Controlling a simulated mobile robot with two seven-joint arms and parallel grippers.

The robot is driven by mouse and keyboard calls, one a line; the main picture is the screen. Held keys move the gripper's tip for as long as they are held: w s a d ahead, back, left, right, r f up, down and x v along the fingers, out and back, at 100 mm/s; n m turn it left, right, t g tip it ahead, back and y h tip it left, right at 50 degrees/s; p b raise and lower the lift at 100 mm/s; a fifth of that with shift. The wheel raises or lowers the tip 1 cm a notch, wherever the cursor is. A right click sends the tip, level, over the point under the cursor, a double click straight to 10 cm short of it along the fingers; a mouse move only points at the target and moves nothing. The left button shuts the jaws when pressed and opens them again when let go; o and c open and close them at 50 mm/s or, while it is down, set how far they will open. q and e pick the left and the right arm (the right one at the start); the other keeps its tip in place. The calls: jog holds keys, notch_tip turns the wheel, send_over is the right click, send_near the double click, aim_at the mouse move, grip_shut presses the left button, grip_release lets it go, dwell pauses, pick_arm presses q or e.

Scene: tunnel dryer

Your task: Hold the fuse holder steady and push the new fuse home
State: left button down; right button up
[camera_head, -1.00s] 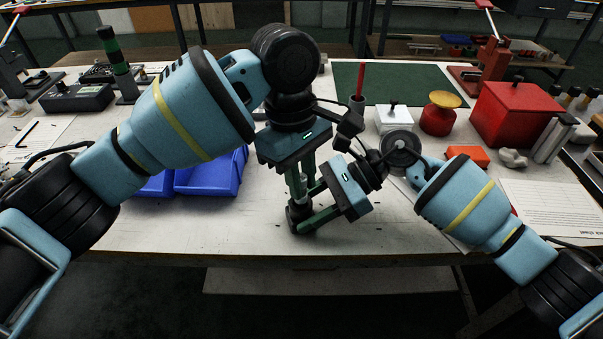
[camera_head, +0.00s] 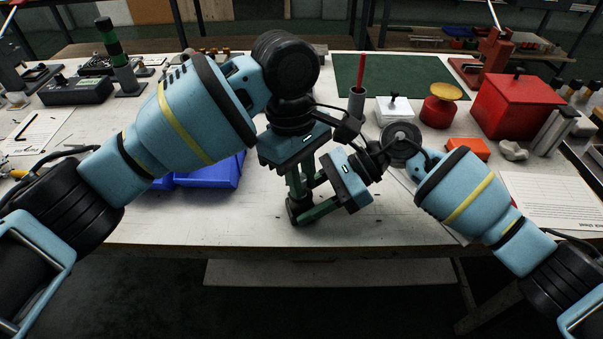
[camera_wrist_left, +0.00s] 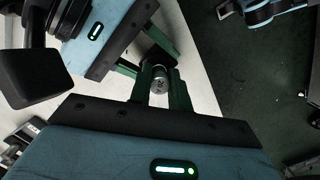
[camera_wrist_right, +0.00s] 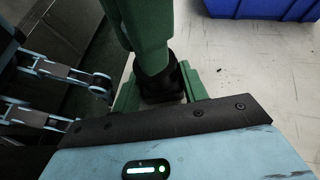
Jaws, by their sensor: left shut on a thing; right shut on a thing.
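The fuse holder is a small black block (camera_head: 296,213) standing at the front of the table. In the right wrist view it is the dark block (camera_wrist_right: 160,84) between the green fingers. My right gripper (camera_head: 308,205) is shut around it from the right, low over the table. My left gripper (camera_head: 297,190) points down from above, its green fingers shut on the fuse. The fuse's round metal end (camera_wrist_left: 159,84) shows between those fingers in the left wrist view. The fuse is upright over the holder; its lower end is hidden, so I cannot tell how deep it sits.
A blue bin (camera_head: 210,174) stands just left of the grippers, partly behind my left arm. A grey cup with a red rod (camera_head: 356,100), a white box (camera_head: 394,110) and a red box (camera_head: 517,104) stand behind and right. The table's front edge is close below the holder.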

pick_arm(q)
jog(key=shift+f, duration=0.2)
jog(key=shift+d+r, duration=0.1)
jog(key=shift+r, duration=0.05)
jog(key=shift+r, duration=1)
dwell(0.3)
jog(key=shift+f, duration=1.15)
dwell(1.0)
jog(key=c, duration=1.2)
grip_release()
jog(key=shift+s, duration=0.1)
jog(key=shift+c, duration=0.2)
